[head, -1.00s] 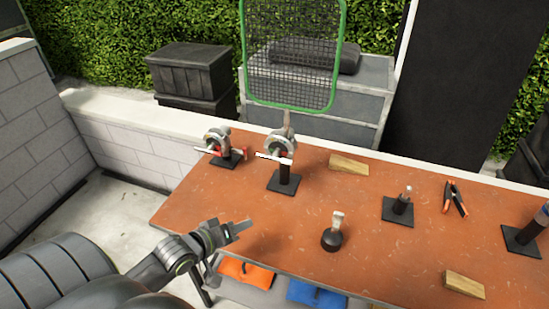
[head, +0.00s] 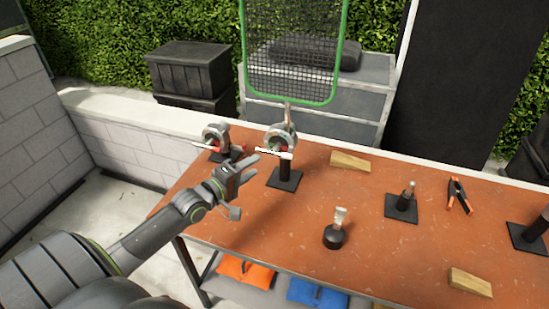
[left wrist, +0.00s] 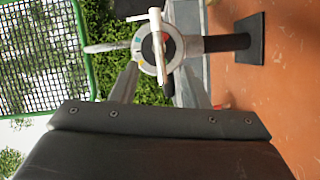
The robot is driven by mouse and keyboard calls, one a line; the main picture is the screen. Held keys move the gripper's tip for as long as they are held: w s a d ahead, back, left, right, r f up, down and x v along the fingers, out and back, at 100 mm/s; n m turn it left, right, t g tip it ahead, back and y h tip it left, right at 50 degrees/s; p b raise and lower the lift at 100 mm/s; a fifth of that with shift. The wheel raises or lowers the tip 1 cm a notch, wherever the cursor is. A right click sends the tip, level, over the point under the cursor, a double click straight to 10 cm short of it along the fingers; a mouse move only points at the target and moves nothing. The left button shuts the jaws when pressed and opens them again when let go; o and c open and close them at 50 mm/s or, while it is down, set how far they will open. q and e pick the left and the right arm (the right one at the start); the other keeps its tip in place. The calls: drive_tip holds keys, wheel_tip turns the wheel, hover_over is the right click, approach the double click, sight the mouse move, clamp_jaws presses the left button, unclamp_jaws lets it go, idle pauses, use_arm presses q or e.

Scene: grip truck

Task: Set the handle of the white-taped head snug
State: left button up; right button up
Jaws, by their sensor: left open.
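The white-taped head (head: 284,137) stands on a short black post with a square base on the orange table, clamping the stem of the green-framed mesh (head: 290,45). Its handle (head: 275,151) is a crossbar with white tape. In the left wrist view, the head's round face (left wrist: 174,53) has coloured marks, and the handle bar (left wrist: 157,30) crosses it. My left gripper (head: 256,163) is open and empty, just in front and left of this head. Its two fingers (left wrist: 157,85) point at the face, with the bar between their lines; contact cannot be told. My right gripper is out of view.
A similar head with a red handle (head: 213,140) stands close on the left. A wooden wedge (head: 350,161), a dark round-based piece (head: 335,235), a small post (head: 402,205) and an orange-tipped clamp (head: 459,196) lie to the right.

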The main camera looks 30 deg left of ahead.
sight(272, 154)
use_arm(q)
drive_tip(key=w, duration=0.3)
drive_tip(key=w+d+b, duration=0.1)
drive_tip(key=w, duration=0.5)
drive_tip(key=shift+w+d+f+b, duration=0.3)
drive_tip(key=shift+w+f+b, duration=0.05)
drive_tip(key=shift+w, duration=0.05)
clamp_jaws()
